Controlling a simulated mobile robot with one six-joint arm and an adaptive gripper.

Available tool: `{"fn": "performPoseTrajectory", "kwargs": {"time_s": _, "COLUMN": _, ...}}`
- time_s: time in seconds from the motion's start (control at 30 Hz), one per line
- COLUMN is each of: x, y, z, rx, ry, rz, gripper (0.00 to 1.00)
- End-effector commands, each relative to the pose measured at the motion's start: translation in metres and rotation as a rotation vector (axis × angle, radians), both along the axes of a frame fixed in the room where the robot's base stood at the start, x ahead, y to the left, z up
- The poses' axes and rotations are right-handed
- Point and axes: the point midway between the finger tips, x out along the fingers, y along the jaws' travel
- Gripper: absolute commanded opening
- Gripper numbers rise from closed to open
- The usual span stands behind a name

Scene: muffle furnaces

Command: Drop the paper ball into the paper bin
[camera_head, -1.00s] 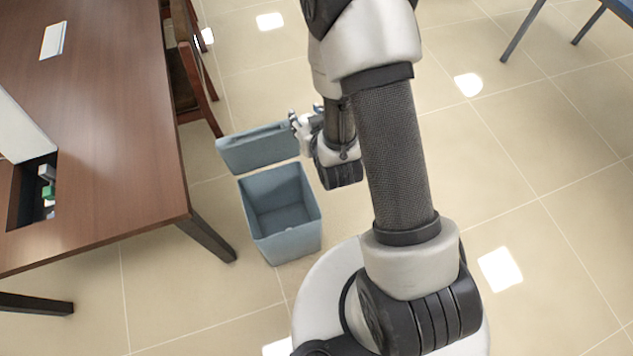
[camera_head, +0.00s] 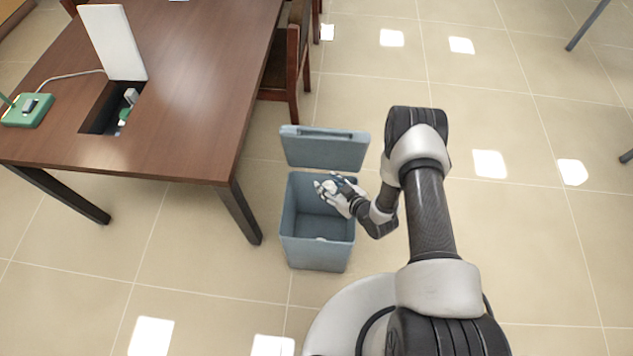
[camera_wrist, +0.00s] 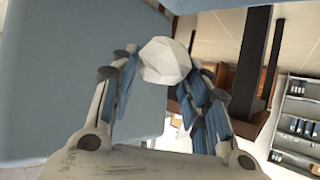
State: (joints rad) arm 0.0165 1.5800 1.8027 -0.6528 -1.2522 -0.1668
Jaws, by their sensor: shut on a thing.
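The white, faceted paper ball (camera_wrist: 165,60) sits between the fingertips of my gripper in the wrist view. My gripper (camera_head: 330,188) is shut on it. In the head view the gripper reaches in from the right over the opening of the blue-grey paper bin (camera_head: 315,254). The bin stands upright on the floor, its lid (camera_head: 325,150) swung open at the back. The ball is hard to tell from the pale fingers in the head view. A broad blue-grey surface (camera_wrist: 70,80), apparently part of the bin, fills the left of the wrist view.
A brown table (camera_head: 170,110) stands left of the bin, one dark leg (camera_head: 240,212) close to it. A wooden chair (camera_head: 290,65) is behind. The tiled floor (camera_head: 530,240) to the right is clear.

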Motion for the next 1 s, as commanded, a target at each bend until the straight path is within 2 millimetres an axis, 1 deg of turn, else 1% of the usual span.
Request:
{"fn": "performPoseTrajectory", "kwargs": {"time_s": 0.03, "x": -0.005, "y": 0.003, "z": -0.011, "rx": 0.002, "ry": 0.0, "rz": 0.019, "gripper": 0.34}}
{"fn": "performPoseTrajectory", "kwargs": {"time_s": 0.2, "x": -0.011, "y": 0.008, "z": -0.024, "rx": 0.004, "ry": -0.003, "rz": 0.049, "gripper": 0.34}}
{"fn": "performPoseTrajectory", "kwargs": {"time_s": 0.37, "x": -0.011, "y": 0.008, "z": -0.034, "rx": 0.004, "ry": -0.003, "rz": 0.05, "gripper": 0.34}}
{"fn": "performPoseTrajectory", "kwargs": {"time_s": 0.7, "x": -0.011, "y": 0.008, "z": -0.074, "rx": 0.004, "ry": -0.002, "rz": 0.048, "gripper": 0.33}}
{"fn": "performPoseTrajectory", "kwargs": {"time_s": 0.83, "x": -0.011, "y": 0.008, "z": -0.082, "rx": 0.003, "ry": -0.004, "rz": 0.048, "gripper": 0.33}}
{"fn": "performPoseTrajectory", "kwargs": {"time_s": 1.0, "x": -0.01, "y": 0.008, "z": -0.082, "rx": 0.003, "ry": -0.004, "rz": 0.048, "gripper": 0.33}}
